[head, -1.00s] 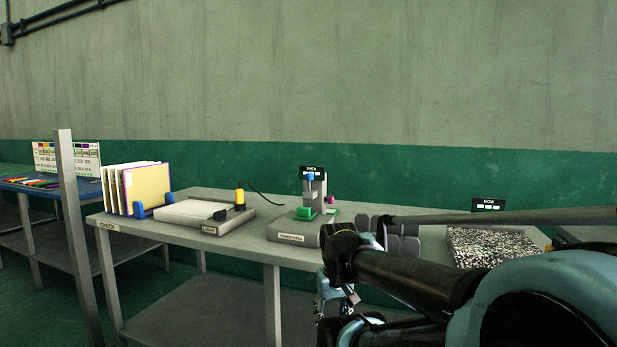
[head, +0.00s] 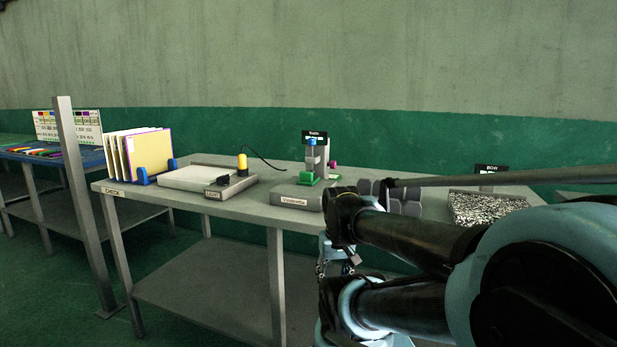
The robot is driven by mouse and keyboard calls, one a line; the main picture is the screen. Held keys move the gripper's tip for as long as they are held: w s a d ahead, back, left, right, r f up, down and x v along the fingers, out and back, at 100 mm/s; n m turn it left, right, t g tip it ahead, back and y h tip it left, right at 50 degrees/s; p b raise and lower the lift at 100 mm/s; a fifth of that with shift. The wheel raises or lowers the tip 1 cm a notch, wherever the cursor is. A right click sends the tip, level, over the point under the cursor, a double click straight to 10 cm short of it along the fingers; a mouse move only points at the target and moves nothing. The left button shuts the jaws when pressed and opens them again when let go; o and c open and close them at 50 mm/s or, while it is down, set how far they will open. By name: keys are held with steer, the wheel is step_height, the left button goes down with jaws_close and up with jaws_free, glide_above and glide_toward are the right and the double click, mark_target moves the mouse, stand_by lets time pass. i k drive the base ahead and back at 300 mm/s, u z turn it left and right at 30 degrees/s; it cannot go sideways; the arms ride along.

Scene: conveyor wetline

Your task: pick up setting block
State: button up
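No thing is clearly marked as the setting block. A small green block (head: 307,179) sits at the foot of a small upright device (head: 316,158) with a blue top, on a grey base. Several dark grey rounded blocks (head: 405,198) stand to its right, partly hidden behind my arm. My gripper (head: 338,258) seems to be the pale blue and metal part hanging in front of the table edge, below and right of the device. My arm covers much of it, and its fingers are too small and dark to read.
The grey table (head: 240,208) holds upright folders (head: 146,158), a flat pad with a yellow-topped post (head: 242,163) and a speckled tray (head: 487,208) at right. A grey post (head: 79,190) stands at left. A blue table (head: 50,157) is behind it.

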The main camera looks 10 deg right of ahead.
mark_target(306, 177)
steer(key=u, duration=1)
steer(key=k, duration=0.5)
steer(key=z, duration=0.25)
